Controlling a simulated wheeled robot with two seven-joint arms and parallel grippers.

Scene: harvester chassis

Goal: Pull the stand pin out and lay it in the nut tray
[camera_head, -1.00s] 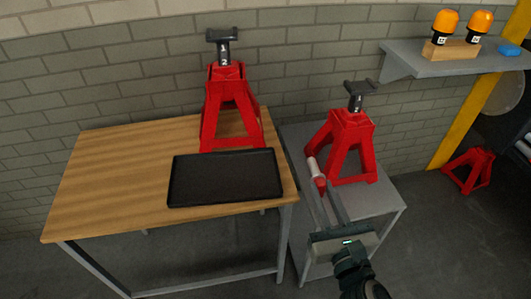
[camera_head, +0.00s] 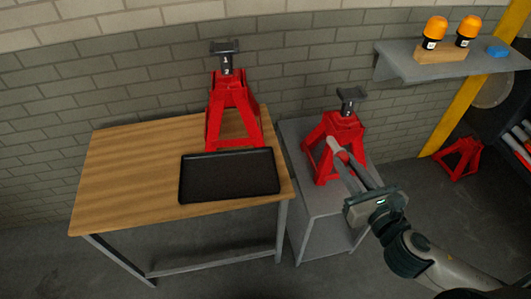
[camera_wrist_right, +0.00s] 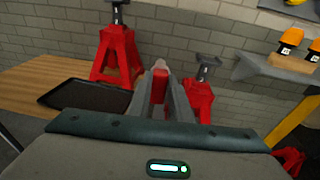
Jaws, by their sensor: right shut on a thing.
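My right gripper (camera_head: 347,160) comes in from the lower right and is shut on the stand pin (camera_wrist_right: 159,85). The pin has a red body with a pale grey end (camera_head: 333,143) pointing away from my wrist. In the head view the pin overlaps the red jack stand (camera_head: 345,122) on the grey side table; the picture does not settle the gap between them. The nut tray (camera_head: 228,178), black, shallow and empty, lies on the wooden table, left of my right gripper. The wrist view also shows the tray (camera_wrist_right: 80,95). My left gripper is out of view.
Another red jack stand (camera_head: 233,110) stands behind the tray on the wooden table (camera_head: 130,175). The grey side table (camera_head: 312,198) adjoins it. A wall shelf (camera_head: 440,67) holds two orange-topped items in a wooden block. A third red stand (camera_head: 458,158) is on the floor.

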